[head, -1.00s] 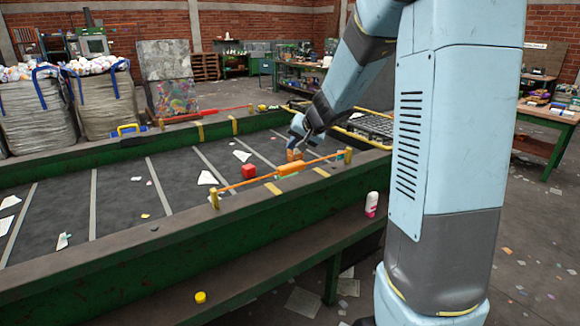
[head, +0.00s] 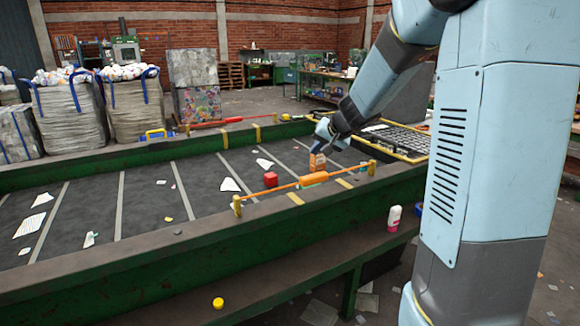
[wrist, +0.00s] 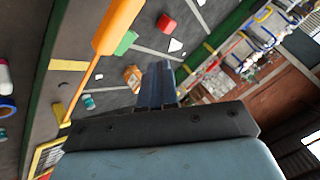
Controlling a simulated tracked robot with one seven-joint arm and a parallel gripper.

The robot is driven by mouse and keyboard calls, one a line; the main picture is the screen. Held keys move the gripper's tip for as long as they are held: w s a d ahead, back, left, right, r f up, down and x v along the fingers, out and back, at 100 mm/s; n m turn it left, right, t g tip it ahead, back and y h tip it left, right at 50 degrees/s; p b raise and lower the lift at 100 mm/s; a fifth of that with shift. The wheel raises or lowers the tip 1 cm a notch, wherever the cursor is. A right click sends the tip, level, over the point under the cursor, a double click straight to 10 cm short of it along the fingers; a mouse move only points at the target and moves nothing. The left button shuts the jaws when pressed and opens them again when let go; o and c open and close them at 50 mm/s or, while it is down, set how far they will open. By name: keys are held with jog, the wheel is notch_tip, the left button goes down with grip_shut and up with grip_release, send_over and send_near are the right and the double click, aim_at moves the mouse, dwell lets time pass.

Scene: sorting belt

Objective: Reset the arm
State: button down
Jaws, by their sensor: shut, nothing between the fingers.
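My light-blue arm reaches from the right of the head view over the belt. My gripper (head: 325,132) is above the belt's near side, behind the orange bar. In the wrist view my gripper (wrist: 166,66) shows its two fingers together with nothing between them. An orange box (head: 317,162) stands on the belt just below the gripper in the head view. In the wrist view the orange box (wrist: 132,77) appears left of the fingers, apart from them.
An orange bar (head: 314,179) on yellow posts crosses above the belt's near edge. A red block (head: 270,180) and paper scraps lie on the dark belt (head: 145,205). A white and pink bottle (head: 394,218) and a yellow cap (head: 218,303) are on the front ledge.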

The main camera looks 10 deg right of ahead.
jog(key=s+a+r+n+g, duration=0.1)
jog(key=s+a+r+n, duration=0.3)
jog(key=s, duration=0.6)
jog(key=s+d+r+g+h, duration=0.1)
jog(key=s+h, duration=0.1)
jog(key=s, duration=1.1)
jog(key=s+d+r+h, duration=0.1)
jog(key=s+d, duration=0.1)
jog(key=s, duration=1)
jog(key=shift+s+d+g+h, duration=0.15)
jog(key=shift+s+g+h, duration=0.2)
jog(key=shift+g+h, duration=0.05)
